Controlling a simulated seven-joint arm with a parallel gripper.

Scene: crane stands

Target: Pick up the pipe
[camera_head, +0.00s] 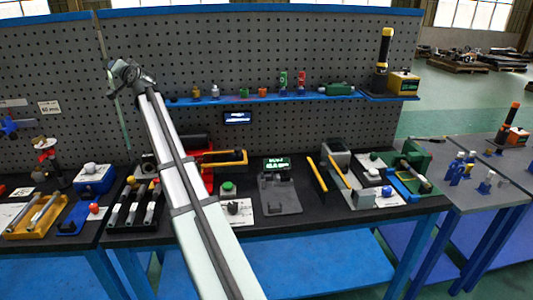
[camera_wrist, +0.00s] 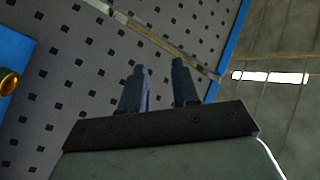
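My gripper (camera_wrist: 158,66) is open in the wrist view, with two dark fingers apart and nothing between them. In the head view my gripper (camera_head: 113,66) is high at the left, in front of the pegboard; its fingers are too small to tell apart. A long thin pole (camera_head: 123,122) runs nearly upright close to it. A long thin bar (camera_wrist: 160,42) crosses slantwise beyond the fingertips in the wrist view and may be the same pole. Silver rods (camera_head: 46,211) lie in a yellow tray at the lower left. I cannot tell which of these is the pipe.
The pegboard (camera_head: 250,55) stands behind the black bench (camera_head: 300,212). A blue shelf (camera_head: 270,98) holds several small fittings. Trays and tools crowd the bench. My arm hides part of its middle left. A second grey table (camera_head: 480,200) stands at the right.

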